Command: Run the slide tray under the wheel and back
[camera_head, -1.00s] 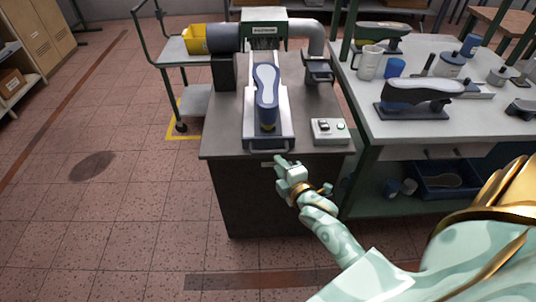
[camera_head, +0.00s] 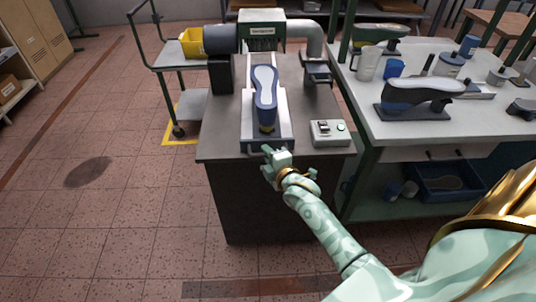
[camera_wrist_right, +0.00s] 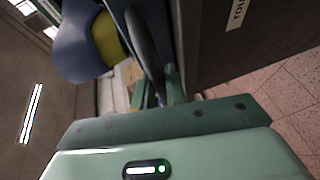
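The slide tray (camera_head: 246,128) is a pale metal slide on the grey bench, carrying a blue-and-white shoe on a last (camera_head: 265,92). Its far end runs toward the grey-green machine hood (camera_head: 262,30), where the dark wheel (camera_head: 262,45) partly shows. My right gripper (camera_head: 268,151) is at the handle on the tray's near end. In the right wrist view the dark handle bar (camera_wrist_right: 146,45) runs between the two green fingers (camera_wrist_right: 160,92); whether they grip it is unclear. The blue, yellow-patched last (camera_wrist_right: 80,48) shows beyond. My left gripper is out of view.
A control box (camera_head: 329,132) with a green button sits right of the tray. A side table (camera_head: 440,130) at right holds another shoe last (camera_head: 418,92), a mug and several tools. A cart with a yellow bin (camera_head: 191,42) stands back left. The floor at left is clear.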

